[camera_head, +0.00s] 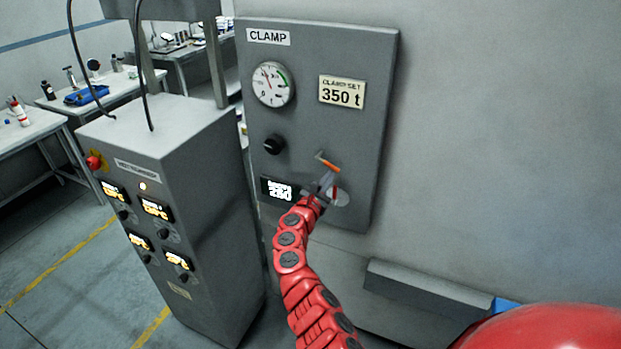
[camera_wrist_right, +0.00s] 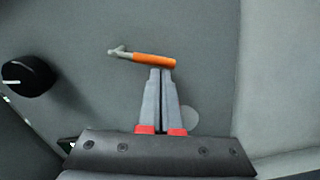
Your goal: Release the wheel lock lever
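A lever with an orange grip (camera_head: 329,166) and a grey metal stem sits on the lower part of the grey CLAMP panel (camera_head: 350,140). No label naming it as a wheel lock shows. In the right wrist view the orange grip (camera_wrist_right: 154,60) lies nearly level across the tips of my right gripper (camera_wrist_right: 161,72). Its two grey fingers are side by side with only a thin dark line between them. In the head view my right gripper (camera_head: 327,178) is just below the orange grip. I cannot tell whether the fingertips touch it. My left gripper is out of view.
The panel carries a gauge (camera_head: 272,84), a black knob (camera_head: 274,144), a 350 t plate (camera_head: 342,92) and a lit display (camera_head: 280,190). A grey control cabinet (camera_head: 215,210) stands to the left. A grey ledge (camera_head: 425,290) juts out below right.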

